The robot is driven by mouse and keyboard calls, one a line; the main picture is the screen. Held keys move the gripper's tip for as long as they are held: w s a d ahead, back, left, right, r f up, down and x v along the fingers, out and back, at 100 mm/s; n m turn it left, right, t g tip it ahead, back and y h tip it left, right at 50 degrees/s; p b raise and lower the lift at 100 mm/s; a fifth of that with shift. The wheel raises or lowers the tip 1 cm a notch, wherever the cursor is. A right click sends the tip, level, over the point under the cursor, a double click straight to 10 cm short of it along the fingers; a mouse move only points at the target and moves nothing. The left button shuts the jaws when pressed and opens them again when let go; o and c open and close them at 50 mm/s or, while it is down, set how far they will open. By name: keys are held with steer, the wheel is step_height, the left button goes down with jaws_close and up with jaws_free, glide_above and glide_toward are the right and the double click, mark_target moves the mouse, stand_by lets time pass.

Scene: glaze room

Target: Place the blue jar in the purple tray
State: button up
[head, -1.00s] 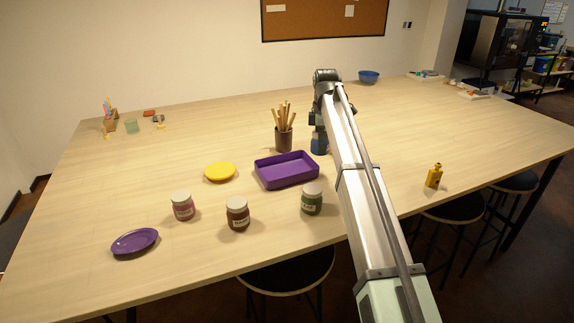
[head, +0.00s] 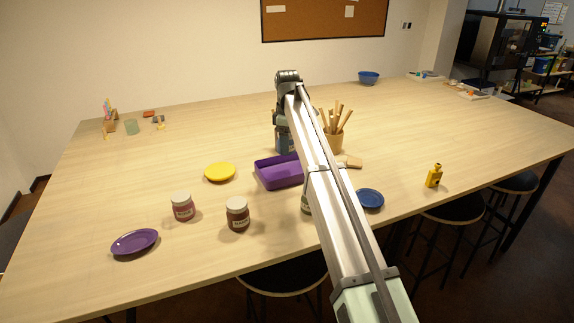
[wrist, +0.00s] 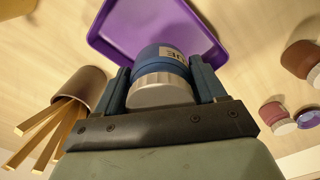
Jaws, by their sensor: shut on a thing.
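The blue jar (wrist: 158,60) has a pale lid and a label with letters. My gripper (wrist: 163,88) is shut on it, with a finger on each side, in the wrist view. In the head view my gripper (head: 285,133) is behind the purple tray (head: 279,180), with the blue jar (head: 284,146) just above the tray's far edge in the picture. I cannot tell how high the jar is held. The tray (wrist: 117,38) looks empty where visible, and the jar covers part of it in the wrist view. My arm hides its right end in the head view.
A cup of wooden sticks (head: 333,143) and a tan block (head: 354,162) are right of my arm. Brown (head: 237,214) and pink (head: 182,206) jars, yellow (head: 220,172) and purple (head: 134,242) plates are left.

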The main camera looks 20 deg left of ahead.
steer(key=shift+f, duration=4.35)
steer(key=shift+f, duration=0.1)
steer(key=o, duration=1.2)
steer(key=shift+o, duration=0.2)
step_height(320, 180, up, 12)
steer(key=shift+r, duration=0.15)
